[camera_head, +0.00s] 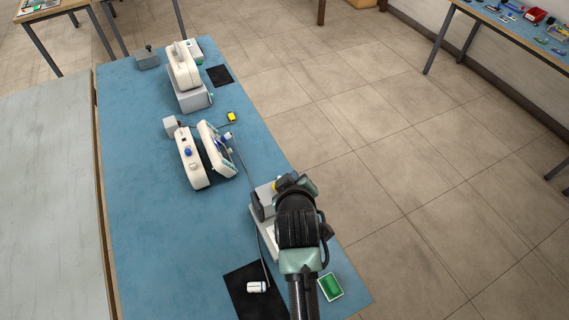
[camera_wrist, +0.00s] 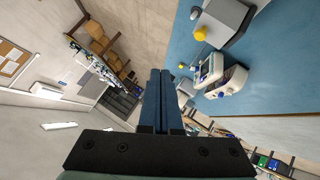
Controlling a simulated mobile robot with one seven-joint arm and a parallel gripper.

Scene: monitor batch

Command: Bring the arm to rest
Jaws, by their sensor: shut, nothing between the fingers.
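My arm (camera_head: 298,225) reaches up from the bottom of the head view, over the right edge of the blue-topped table (camera_head: 135,220). Its end is beside a grey and white device (camera_head: 264,200), which it partly hides. In the wrist view my gripper (camera_wrist: 160,73) has its two dark fingers pressed together with nothing between them. The fingers point away from the camera into open room, with the table off to the right. I cannot make out the fingertips in the head view.
Two white monitors (camera_head: 190,158) (camera_head: 217,150) stand mid-table, with another white device (camera_head: 184,65) on a grey block behind. A black mat (camera_head: 243,283) bears a small white cylinder (camera_head: 257,287). A green tray (camera_head: 330,287) is near the arm. Tiled floor (camera_head: 430,200) right is clear.

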